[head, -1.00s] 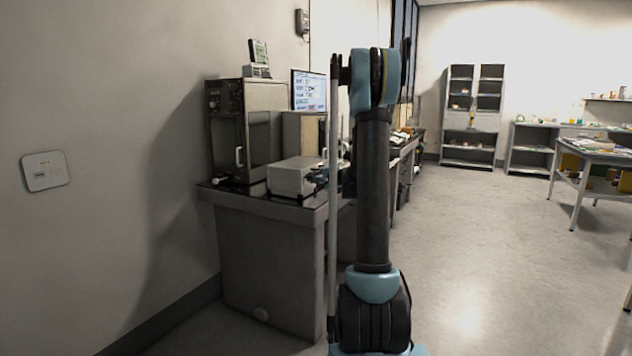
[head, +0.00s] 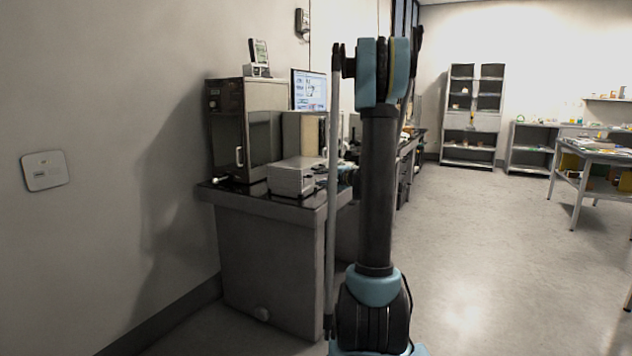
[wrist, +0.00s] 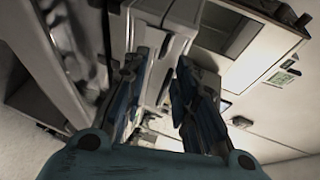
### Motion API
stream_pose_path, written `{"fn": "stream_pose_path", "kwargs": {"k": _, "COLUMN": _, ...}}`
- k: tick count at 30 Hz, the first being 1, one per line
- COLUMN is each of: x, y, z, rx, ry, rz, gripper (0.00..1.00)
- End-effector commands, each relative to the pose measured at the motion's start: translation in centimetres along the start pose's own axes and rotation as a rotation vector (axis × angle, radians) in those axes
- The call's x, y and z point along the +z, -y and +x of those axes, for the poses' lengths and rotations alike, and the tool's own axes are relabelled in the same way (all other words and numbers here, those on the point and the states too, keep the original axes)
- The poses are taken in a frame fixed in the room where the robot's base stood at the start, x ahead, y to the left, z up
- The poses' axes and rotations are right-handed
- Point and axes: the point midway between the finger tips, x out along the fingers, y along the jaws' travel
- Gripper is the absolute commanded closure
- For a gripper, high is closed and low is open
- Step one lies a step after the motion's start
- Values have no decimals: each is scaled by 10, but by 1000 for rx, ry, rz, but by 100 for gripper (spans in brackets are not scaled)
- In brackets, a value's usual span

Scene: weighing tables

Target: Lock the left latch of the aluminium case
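The aluminium case (head: 288,181), a pale grey box, sits near the front edge of the dark-topped table. A pale grey body, which looks like the case (wrist: 166,16), lies just beyond the fingertips. I cannot tell whether they touch it. In the head view the gripper is mostly hidden behind my arm, at the case's right. The left latch cannot be made out in either view.
A tall dark cabinet with a glass-like door (head: 263,140) stands behind the case. A monitor (head: 309,90) is further back. The table (head: 268,207) is close to the left wall. Open floor (head: 490,250) lies to the right.

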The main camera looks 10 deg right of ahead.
Motion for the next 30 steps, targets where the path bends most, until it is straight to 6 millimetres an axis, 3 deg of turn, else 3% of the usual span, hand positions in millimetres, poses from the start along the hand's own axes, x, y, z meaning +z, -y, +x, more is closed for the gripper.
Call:
{"fn": "stream_pose_path", "kwargs": {"k": 3, "x": -1, "y": 0, "z": -24, "rx": 1, "ry": -2, "rz": 0, "gripper": 74}}
{"fn": "stream_pose_path", "kwargs": {"k": 10, "x": 0, "y": -1, "z": -51, "rx": 2, "ry": 1, "rz": -1, "gripper": 74}}
{"fn": "stream_pose_path", "kwargs": {"k": 25, "x": 2, "y": -1, "z": -58, "rx": 4, "ry": 4, "rz": -3, "gripper": 74}}
{"fn": "stream_pose_path", "kwargs": {"k": 30, "x": 27, "y": -1, "z": -65, "rx": 48, "ry": 36, "rz": -45, "gripper": 74}}
